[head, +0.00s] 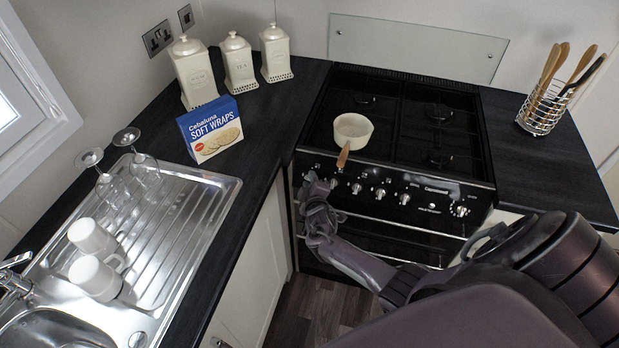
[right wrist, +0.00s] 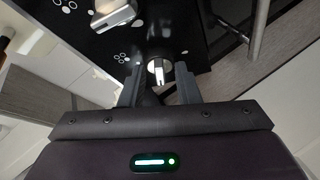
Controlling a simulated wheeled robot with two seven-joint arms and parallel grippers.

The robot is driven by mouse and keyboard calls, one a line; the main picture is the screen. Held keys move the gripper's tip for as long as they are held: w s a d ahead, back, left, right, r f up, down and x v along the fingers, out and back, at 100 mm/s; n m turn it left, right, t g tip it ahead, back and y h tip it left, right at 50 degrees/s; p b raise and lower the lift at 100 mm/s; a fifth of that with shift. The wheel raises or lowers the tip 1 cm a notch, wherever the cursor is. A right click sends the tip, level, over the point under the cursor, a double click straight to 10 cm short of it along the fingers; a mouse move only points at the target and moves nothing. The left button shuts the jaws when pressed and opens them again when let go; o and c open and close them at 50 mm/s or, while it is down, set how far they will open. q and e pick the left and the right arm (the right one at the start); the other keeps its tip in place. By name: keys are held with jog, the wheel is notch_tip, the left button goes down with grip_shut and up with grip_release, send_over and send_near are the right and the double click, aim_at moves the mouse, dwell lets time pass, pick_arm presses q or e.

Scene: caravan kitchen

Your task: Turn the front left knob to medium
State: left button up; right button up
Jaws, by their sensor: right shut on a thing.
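The black cooker (head: 395,140) has a row of silver knobs along its front panel. My right gripper (head: 313,186) is at the left end of this panel, and hides the leftmost knob in the head view. In the right wrist view that knob (right wrist: 158,72) sits between the two fingers of my right gripper (right wrist: 158,88), which are shut on it. The knob's white pointer shows, but its setting cannot be read. A neighbouring knob (right wrist: 112,14) shows at the top left of that view. My left gripper is not in view.
A cream pan (head: 352,129) stands on the hob, its wooden handle reaching over the front edge near the knobs. Oven handles run below the panel. A soft wraps box (head: 211,131) and canisters (head: 239,62) stand left; a utensil rack (head: 543,110) stands right.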

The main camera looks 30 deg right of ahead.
jog(key=shift+w+d+r+n+g+y+p, duration=0.15)
jog(key=shift+n+g+y+p, duration=0.2)
jog(key=shift+n+g+p, duration=0.95)
jog(key=shift+d+r+n+g+y+p, duration=0.15)
jog(key=shift+n+y+p, duration=0.25)
jog(key=shift+n, duration=1.85)
jog(key=shift+w+r+n+g+y+p, duration=0.2)
jog(key=shift+n+g+p, duration=0.6)
jog(key=shift+n, duration=0.95)
jog(key=shift+s+f, duration=0.1)
jog(key=shift+s, duration=0.05)
jog(key=o, duration=1)
jog(key=shift+f, duration=0.15)
jog(key=shift+c, duration=0.2)
jog(key=shift+a, duration=0.1)
